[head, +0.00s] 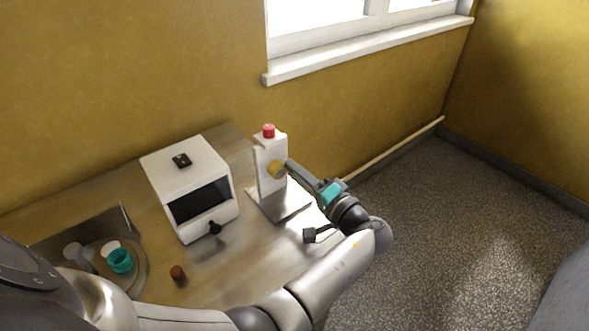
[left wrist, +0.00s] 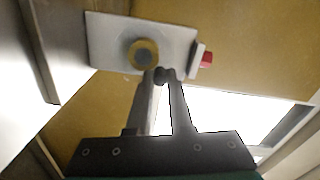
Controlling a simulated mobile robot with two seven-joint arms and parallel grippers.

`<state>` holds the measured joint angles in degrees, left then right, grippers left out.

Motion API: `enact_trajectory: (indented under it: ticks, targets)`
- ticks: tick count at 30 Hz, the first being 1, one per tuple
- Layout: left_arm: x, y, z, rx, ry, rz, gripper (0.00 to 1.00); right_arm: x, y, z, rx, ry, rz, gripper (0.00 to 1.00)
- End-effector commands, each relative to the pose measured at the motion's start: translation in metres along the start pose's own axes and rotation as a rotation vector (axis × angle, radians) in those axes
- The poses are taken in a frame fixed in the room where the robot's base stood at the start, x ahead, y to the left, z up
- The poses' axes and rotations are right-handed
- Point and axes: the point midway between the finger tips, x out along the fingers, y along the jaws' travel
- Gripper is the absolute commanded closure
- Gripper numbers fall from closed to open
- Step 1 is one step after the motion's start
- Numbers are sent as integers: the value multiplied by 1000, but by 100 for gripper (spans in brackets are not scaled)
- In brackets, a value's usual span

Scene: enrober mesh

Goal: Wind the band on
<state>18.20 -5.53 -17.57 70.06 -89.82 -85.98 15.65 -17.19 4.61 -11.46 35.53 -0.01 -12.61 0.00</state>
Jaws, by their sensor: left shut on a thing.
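A white upright stand (head: 264,160) with a red button (head: 268,131) on top stands on a metal base plate at the table's far right. A yellow round hub (head: 277,169) is on its face; the hub also shows in the left wrist view (left wrist: 143,53). My left gripper (head: 289,166) is at the hub from the right. In the left wrist view its fingertips (left wrist: 163,77) are closed on a small dark knob (left wrist: 160,74) just beside the hub. How the knob joins the hub is mostly hidden. No band can be made out. My right gripper is out of view.
A white box (head: 186,168) with a dark front window and black knob stands left of the stand. A turquoise cup (head: 120,261) is at the left, and a small reddish-brown cylinder (head: 178,273) stands in front of the box. The window sill (head: 370,49) is on the wall behind.

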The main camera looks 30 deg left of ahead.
Motion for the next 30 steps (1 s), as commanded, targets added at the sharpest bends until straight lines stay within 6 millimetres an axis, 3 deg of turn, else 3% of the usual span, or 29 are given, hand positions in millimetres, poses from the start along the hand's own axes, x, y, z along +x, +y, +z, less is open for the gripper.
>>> enact_trajectory:
  ticks: [18, 30]
  targets:
    - [1, 12, -9, 573, 3, -5, 100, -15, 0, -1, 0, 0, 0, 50]
    - [1, 19, -10, 815, 3, -5, 100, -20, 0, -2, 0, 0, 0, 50]
